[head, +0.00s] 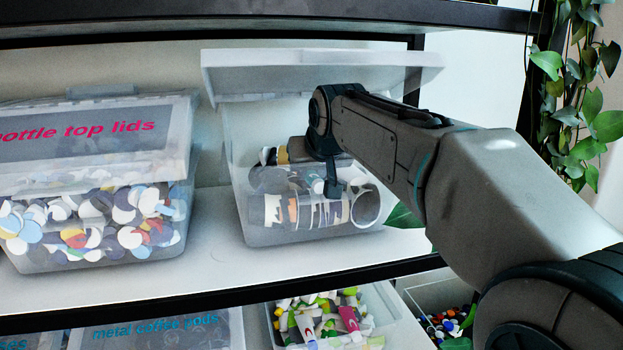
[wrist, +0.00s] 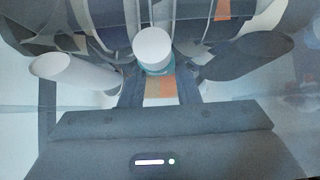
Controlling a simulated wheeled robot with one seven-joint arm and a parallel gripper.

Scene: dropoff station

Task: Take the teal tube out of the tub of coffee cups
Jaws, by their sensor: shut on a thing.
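The clear tub of coffee cups (head: 240,150) stands on the white shelf, with its pale lid (head: 300,72) raised above it. Several cups lie inside, seen through the front wall; one pale cup (head: 365,207) shows its round end at the right. My gripper (head: 333,186) reaches down into the tub from above. In the wrist view my gripper (wrist: 158,88) is shut on the teal tube (wrist: 156,70), of which a white round end and a narrow teal band show. Cups surround it there.
A closed tub of bottle top lids (head: 95,190) stands to the left, with a gap between the tubs. A black shelf edge (head: 200,300) runs in front. A leafy plant (head: 590,100) hangs at the right.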

